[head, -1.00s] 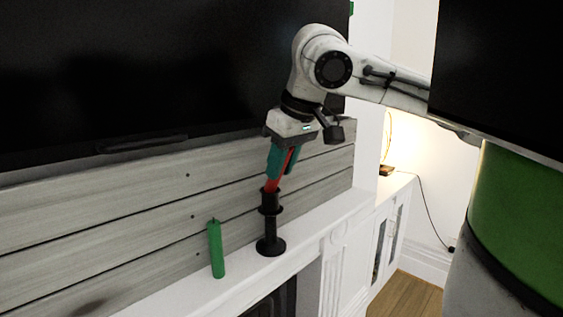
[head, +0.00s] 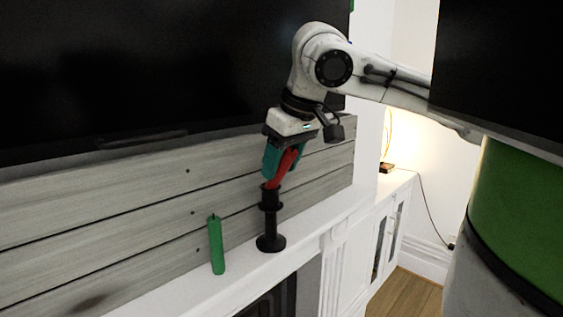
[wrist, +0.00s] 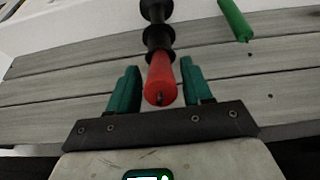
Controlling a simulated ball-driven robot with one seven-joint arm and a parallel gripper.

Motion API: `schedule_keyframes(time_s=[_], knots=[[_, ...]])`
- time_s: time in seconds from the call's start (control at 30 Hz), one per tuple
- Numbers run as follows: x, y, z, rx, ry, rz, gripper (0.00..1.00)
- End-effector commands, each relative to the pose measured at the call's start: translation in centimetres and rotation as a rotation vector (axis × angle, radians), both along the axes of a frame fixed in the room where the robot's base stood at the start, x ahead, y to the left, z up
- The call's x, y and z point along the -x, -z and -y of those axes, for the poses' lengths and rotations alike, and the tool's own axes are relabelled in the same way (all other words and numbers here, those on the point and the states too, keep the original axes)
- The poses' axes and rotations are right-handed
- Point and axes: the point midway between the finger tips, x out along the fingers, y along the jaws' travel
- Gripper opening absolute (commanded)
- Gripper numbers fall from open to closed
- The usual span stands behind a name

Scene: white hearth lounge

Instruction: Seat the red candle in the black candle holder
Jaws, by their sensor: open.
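The red candle (head: 288,164) has its lower end at the top cup of the black candle holder (head: 269,224), and in the head view it leans to the right above it. How deep it sits in the cup is hard to tell. The holder stands upright on the white mantel. My gripper (head: 277,170) is open around the candle. In the wrist view the candle (wrist: 160,82) lies between the two spread teal fingers of my gripper (wrist: 159,68), with gaps on both sides. The holder (wrist: 157,25) extends beyond it.
A green candle (head: 216,245) stands on the mantel (head: 185,295) left of the holder. A grey plank wall (head: 120,215) and a large dark screen (head: 130,75) are close behind. The mantel right of the holder is clear.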

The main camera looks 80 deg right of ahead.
Motion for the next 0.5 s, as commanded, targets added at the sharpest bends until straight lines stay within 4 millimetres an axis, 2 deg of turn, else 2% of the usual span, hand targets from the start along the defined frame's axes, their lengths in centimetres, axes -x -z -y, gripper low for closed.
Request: schedule_keyframes(time_s=[0.1,0.5], knots=[[0.1,0.3,0.1,0.003,0.003,-0.001,0.5],[2.4,-7.5,-1.4,0.001,0.001,0.001,0.5]])
